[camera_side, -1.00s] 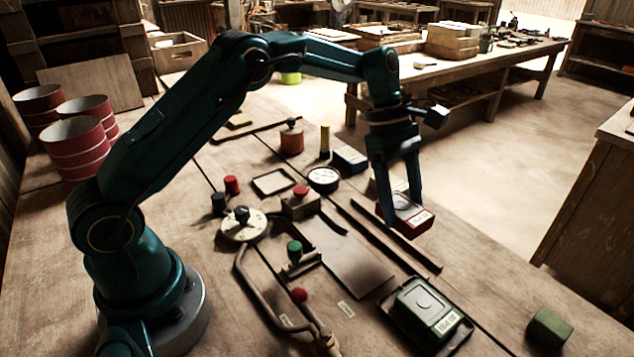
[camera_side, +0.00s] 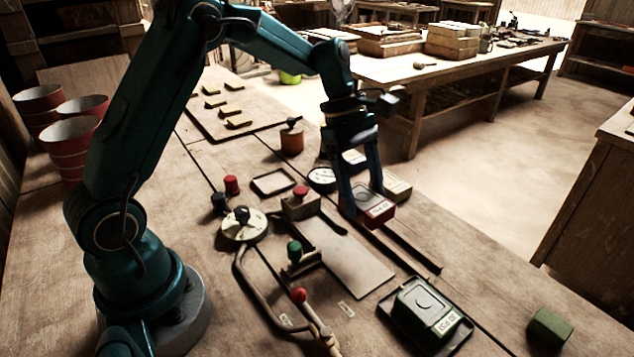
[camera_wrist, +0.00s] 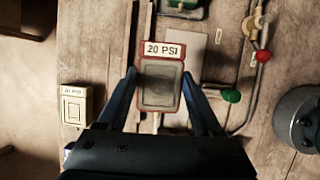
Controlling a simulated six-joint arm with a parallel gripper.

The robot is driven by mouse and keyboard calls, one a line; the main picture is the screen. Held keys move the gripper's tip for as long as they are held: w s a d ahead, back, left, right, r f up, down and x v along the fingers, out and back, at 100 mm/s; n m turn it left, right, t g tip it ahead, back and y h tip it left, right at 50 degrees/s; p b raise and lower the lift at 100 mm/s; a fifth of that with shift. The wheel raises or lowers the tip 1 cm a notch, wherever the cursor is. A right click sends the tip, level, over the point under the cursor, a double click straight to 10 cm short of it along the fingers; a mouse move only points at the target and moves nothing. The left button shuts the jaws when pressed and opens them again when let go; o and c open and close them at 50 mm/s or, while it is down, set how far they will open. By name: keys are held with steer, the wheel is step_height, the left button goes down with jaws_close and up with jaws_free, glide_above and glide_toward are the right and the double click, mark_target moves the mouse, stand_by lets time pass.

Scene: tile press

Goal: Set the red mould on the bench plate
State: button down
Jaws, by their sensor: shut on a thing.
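The red mould (camera_side: 372,210) is held between the two fingers of my gripper (camera_side: 362,200), which is shut on it. In the wrist view the red mould (camera_wrist: 160,85) has a grey recessed face and a "20 PSI" label, and a finger lies along each side. The bench plate (camera_side: 350,262) is a bare flat grey sheet; the mould is beyond its far end in the side view, near the dark rails. The plate (camera_wrist: 214,58) also shows in the wrist view, beside the mould. Whether the mould clears the rails is hard to tell.
Two dark rails (camera_side: 412,252) run along the plate's side. A green mould (camera_side: 427,307) sits in a dark tray at the front. A cream mould (camera_side: 397,187) lies behind my gripper. A green-knobbed clamp (camera_side: 294,250) and red-knobbed lever (camera_side: 299,296) stand left of the plate.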

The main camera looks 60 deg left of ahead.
mark_target(358, 267)
steer(key=shift+s+d+f, duration=0.55)
steer(key=shift+s+f, duration=0.15)
steer(key=shift+f, duration=0.4)
steer(key=shift+s+d+f, duration=0.55)
steer(key=shift+s+f, duration=0.15)
steer(key=shift+f, duration=0.45)
steer(key=shift+s+d+f, duration=0.55)
steer(key=shift+s+f, duration=0.15)
steer(key=shift+f, duration=0.4)
steer(key=shift+f, duration=0.35)
jaws_free()
